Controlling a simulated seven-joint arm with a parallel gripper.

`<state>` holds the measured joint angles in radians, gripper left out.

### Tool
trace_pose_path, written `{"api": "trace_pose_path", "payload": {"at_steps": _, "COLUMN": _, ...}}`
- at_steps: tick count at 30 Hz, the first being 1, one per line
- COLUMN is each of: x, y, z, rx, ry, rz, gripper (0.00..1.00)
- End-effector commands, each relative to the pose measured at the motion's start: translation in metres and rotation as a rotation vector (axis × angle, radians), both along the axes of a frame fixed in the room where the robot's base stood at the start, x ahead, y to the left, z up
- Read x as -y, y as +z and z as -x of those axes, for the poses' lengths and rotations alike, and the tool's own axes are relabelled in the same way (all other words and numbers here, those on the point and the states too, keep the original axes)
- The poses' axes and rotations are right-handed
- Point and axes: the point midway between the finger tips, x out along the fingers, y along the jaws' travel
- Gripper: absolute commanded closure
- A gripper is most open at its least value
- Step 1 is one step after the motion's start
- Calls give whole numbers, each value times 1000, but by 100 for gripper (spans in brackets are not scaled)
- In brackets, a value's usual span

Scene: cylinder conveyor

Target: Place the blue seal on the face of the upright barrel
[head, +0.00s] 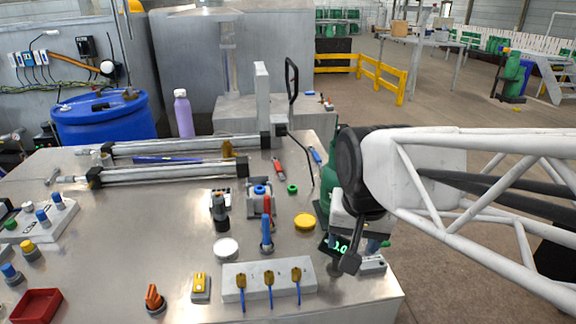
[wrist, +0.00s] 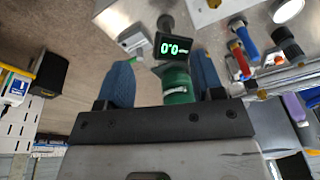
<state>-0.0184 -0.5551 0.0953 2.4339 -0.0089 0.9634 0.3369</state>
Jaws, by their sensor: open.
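A small blue ring (head: 259,190), which looks like the blue seal, sits on a grey block (head: 258,205) near the table's middle. A dark upright cylinder (head: 221,215) stands left of it; I cannot tell for sure whether this is the upright barrel. My gripper (wrist: 161,65) shows in the wrist view with its two blue fingers spread apart and nothing held. In the head view my gripper is at the table's right edge, right of the ring, mostly hidden by my wrist.
A display (head: 338,246) stands at the right edge by my gripper. Long metal cylinders (head: 170,173) lie behind. The table's left middle is mostly clear.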

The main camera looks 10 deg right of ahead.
Motion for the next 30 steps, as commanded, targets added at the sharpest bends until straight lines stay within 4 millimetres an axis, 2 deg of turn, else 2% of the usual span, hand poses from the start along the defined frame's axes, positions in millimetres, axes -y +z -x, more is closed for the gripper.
{"api": "trace_pose_path", "payload": {"at_steps": 3, "x": 5, "y": -10, "z": 25, "rx": 13, "ry": 128, "rz": 31, "gripper": 39}}
{"api": "trace_pose_path", "payload": {"at_steps": 9, "x": 9, "y": -21, "z": 46, "rx": 24, "ry": 263, "rz": 64, "gripper": 39}}
{"api": "trace_pose_path", "payload": {"at_steps": 30, "x": 9, "y": -23, "z": 49, "rx": 26, "ry": 288, "rz": 71, "gripper": 39}}
